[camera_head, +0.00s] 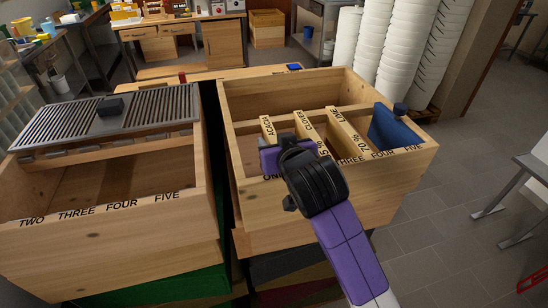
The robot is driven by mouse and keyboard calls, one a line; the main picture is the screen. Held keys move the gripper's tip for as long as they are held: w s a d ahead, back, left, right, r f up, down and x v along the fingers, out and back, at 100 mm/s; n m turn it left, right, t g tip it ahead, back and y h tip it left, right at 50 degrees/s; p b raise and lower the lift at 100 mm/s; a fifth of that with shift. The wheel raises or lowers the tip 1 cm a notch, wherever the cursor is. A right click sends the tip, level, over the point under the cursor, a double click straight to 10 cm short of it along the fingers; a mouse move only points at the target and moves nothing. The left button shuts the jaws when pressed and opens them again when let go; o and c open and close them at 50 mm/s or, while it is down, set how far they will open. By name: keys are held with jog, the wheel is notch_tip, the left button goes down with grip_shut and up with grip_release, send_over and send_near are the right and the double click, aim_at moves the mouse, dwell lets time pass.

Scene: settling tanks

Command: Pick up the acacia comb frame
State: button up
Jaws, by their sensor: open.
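The acacia comb frame (267,127) is a light wooden bar lettered ACACIA, the leftmost of three frames in the right wooden box (235,99). Its far end shows; its near end is hidden behind my gripper (272,157). My gripper, purple and black, is over the box's front wall at the near end of this frame. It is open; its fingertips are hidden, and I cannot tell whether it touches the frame.
The front wall is lettered with slot numbers, partly hidden. The left box (100,225) has a slatted metal grid (150,108) with a black block (110,107). White bucket stacks (385,50) stand behind.

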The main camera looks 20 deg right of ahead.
grip_shut()
dwell(1.4)
